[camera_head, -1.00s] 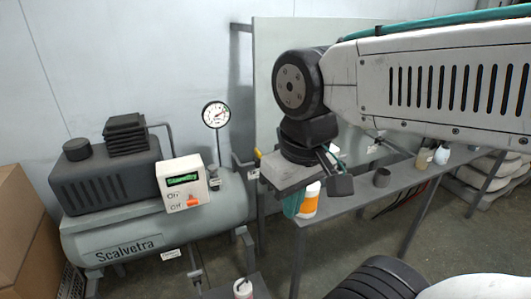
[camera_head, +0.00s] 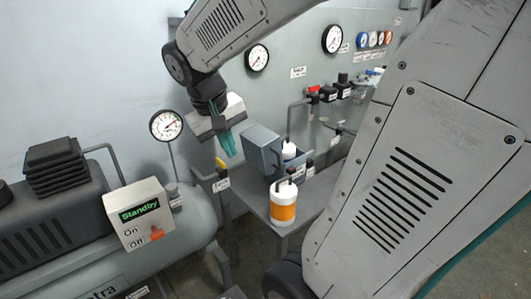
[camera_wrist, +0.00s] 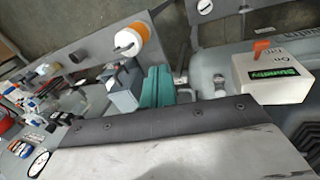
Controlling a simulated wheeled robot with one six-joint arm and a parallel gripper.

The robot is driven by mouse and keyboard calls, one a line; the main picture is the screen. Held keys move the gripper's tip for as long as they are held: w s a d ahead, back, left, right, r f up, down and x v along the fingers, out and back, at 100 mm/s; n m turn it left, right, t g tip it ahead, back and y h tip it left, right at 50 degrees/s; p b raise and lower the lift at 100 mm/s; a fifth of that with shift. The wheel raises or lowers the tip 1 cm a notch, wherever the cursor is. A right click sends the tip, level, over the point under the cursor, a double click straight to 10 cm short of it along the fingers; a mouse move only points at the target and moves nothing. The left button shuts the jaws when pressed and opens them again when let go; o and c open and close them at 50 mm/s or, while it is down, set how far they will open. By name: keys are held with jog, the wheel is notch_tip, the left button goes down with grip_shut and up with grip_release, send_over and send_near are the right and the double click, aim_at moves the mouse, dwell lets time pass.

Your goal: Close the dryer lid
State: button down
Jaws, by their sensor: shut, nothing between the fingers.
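A grey-blue box-like part (camera_head: 262,150), which looks like the dryer's lid, stands raised at the back of the grey bench in the head view. The dryer body beneath it is partly hidden, and I cannot tell the lid's exact angle. The part also shows in the wrist view (camera_wrist: 122,97), beside my fingers. My gripper (camera_head: 229,146) has teal fingers pointing down, just left of the lid and apart from it in the head view. In the wrist view the fingers of my gripper (camera_wrist: 156,84) are together and empty.
A white-and-orange bottle (camera_head: 284,204) stands on the bench (camera_head: 322,187) in front of the lid. A yellow-handled valve (camera_head: 221,164) is below my gripper. The compressor's control box (camera_head: 139,213) reads Standby. Gauges (camera_head: 257,57) and labelled valves (camera_head: 322,94) line the back panel.

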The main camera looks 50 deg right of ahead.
jog(key=m+g+h, duration=0.2)
send_near(269, 152)
jog(key=a+r, duration=0.1)
jog(key=a, duration=0.5)
jog(key=shift+s+d+f, duration=0.75)
jog(key=shift+d+f, duration=0.55)
jog(key=shift+s+d+f, duration=0.75)
jog(key=shift+d+f, duration=0.55)
jog(key=shift+s+d+f, duration=0.75)
jog(key=shift+d+f, duration=0.5)
jog(key=shift+f, duration=0.05)
jog(key=shift+y, duration=0.3)
